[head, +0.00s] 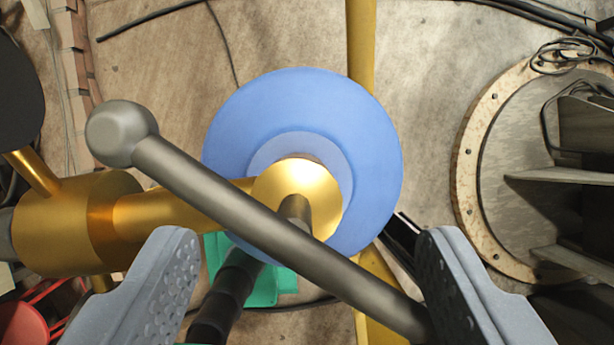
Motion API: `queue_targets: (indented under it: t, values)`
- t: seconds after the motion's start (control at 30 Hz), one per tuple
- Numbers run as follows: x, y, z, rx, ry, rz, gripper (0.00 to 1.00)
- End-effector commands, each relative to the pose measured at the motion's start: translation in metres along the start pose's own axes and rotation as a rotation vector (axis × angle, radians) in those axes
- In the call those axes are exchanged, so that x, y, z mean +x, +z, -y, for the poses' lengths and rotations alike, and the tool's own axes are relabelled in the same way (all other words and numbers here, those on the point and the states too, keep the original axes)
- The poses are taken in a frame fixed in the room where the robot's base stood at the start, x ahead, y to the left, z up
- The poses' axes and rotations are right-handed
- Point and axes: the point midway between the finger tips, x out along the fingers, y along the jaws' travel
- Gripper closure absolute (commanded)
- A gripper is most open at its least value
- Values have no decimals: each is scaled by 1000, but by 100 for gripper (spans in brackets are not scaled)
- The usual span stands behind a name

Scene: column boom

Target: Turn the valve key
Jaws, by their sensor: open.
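The valve key is a dark grey metal bar (240,213) with a round ball at its upper left end. It runs diagonally down to the right. A short grey stem joins it near the middle to a shiny gold hub (285,180) on a round blue disc (370,140). My gripper (305,243) is open, one padded finger at lower left and one at lower right. The bar crosses the gap between the fingers, with its lower right end by the right finger. Whether it touches that finger I cannot tell; its far end is hidden there.
A gold pipe (165,212) with a wide collar runs left from the hub. A yellow post (361,45) passes behind the disc. A green block (262,287) lies below. A round rimmed plate (485,170) and black cables are on the right. Bare brownish floor lies between.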

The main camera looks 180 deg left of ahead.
Motion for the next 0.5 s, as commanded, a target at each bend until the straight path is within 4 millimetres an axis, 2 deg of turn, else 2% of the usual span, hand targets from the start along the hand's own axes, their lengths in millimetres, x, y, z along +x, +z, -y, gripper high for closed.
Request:
queue_targets:
  t: [0.23,0.5]
  values:
    - [23,0,1,-1,-3,4,39]
    - [32,0,1,-1,0,0,39]
